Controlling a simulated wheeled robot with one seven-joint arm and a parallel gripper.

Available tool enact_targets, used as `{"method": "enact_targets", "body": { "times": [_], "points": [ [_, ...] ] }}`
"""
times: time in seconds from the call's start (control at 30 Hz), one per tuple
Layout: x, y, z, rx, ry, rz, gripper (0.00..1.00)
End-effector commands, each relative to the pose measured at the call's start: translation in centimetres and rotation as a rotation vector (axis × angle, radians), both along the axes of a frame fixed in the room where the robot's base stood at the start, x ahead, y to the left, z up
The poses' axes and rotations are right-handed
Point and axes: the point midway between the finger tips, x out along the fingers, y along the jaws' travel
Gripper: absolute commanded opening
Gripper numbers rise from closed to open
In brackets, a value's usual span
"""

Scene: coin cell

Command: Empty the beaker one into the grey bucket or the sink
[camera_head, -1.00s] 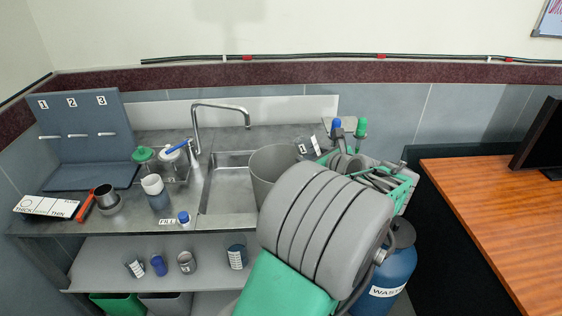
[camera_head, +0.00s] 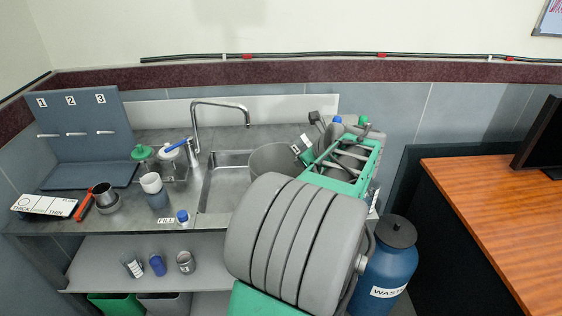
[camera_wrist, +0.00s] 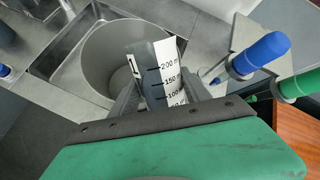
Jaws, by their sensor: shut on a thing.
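Beaker one, with a "1" label and a printed volume scale (camera_wrist: 165,77), is between my gripper's fingers (camera_wrist: 160,95) in the wrist view. My gripper is shut on it. In the head view only a small part of the beaker, with its label (camera_head: 296,150), shows by the bucket's right rim. The grey bucket (camera_head: 270,158) stands in the sink (camera_head: 222,178); its open mouth (camera_wrist: 100,58) is just beyond the beaker in the wrist view. The beaker looks tilted there, but I cannot tell how far. Its contents cannot be made out clearly. My arm hides the bucket's lower part.
A tap (camera_head: 195,125) arches over the sink's left side. Blue-topped (camera_wrist: 258,55) and green-topped (camera_wrist: 298,86) items stand close to my gripper's right. A blue waste drum (camera_head: 388,275) is at right.

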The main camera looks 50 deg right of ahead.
Motion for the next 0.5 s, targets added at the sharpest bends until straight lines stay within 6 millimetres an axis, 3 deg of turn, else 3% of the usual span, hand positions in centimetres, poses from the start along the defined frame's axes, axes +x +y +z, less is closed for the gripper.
{"method": "enact_targets", "body": {
  "times": [0.5],
  "points": [
    [0.05,0.06,-0.12,-0.002,0.068,0.002,0.11]
  ]
}}
